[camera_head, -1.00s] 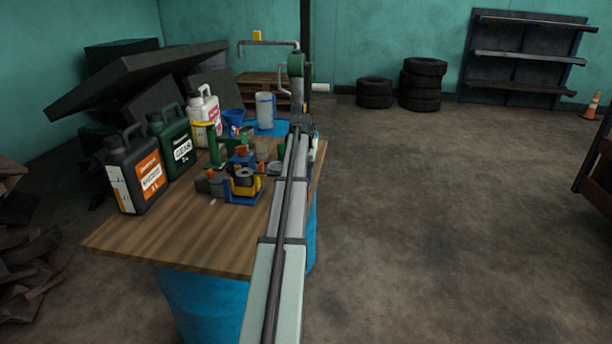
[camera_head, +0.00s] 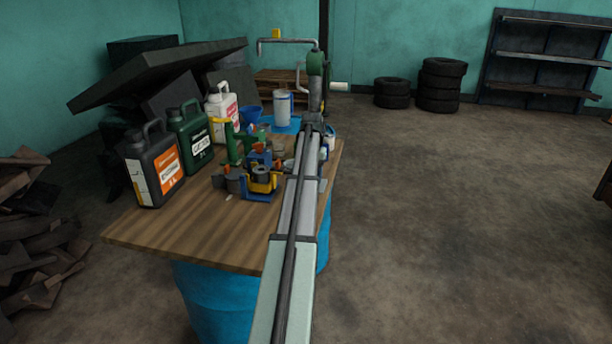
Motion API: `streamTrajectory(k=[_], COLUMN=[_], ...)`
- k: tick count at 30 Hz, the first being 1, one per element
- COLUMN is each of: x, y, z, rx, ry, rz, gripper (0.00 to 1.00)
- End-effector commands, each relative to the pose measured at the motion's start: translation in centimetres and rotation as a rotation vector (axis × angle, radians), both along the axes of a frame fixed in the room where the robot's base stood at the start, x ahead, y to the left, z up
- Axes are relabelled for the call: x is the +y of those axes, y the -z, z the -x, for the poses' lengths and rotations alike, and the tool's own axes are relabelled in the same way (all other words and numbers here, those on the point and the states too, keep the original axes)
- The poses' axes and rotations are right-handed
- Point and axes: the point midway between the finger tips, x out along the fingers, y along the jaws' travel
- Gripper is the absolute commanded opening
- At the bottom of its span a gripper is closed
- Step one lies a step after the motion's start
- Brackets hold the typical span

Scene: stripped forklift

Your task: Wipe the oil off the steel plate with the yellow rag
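My gripper cannot be made out; my pale grey arm runs from the bottom of the view up along the right side of the table. I cannot clearly identify the yellow rag or the steel plate. A small light grey flat piece (camera_head: 322,185) shows just right of my arm by the table's right edge, but I cannot tell whether it is the plate. No oil can be made out. My arm hides part of the table's right side.
The wooden tabletop (camera_head: 185,232) rests on a blue drum (camera_head: 215,300). Black (camera_head: 150,172), green (camera_head: 190,137) and white (camera_head: 222,105) jugs line its left side. Small parts crowd its middle; its front is bare. A green-bodied pump (camera_head: 316,63) stands behind. The floor right is clear.

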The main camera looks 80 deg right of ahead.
Motion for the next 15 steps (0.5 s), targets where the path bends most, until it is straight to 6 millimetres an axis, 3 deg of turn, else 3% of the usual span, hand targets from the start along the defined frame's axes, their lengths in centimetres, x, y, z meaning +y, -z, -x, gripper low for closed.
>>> streamTrajectory(k=[13, 15], x=[0.0, 0.9], y=[0.0, 0.0], z=[4.2, 4.2], rx=[0.001, 0.001], ry=[0.002, 0.0], rz=[0.0, 0.0], gripper=[0.19, 0.19])
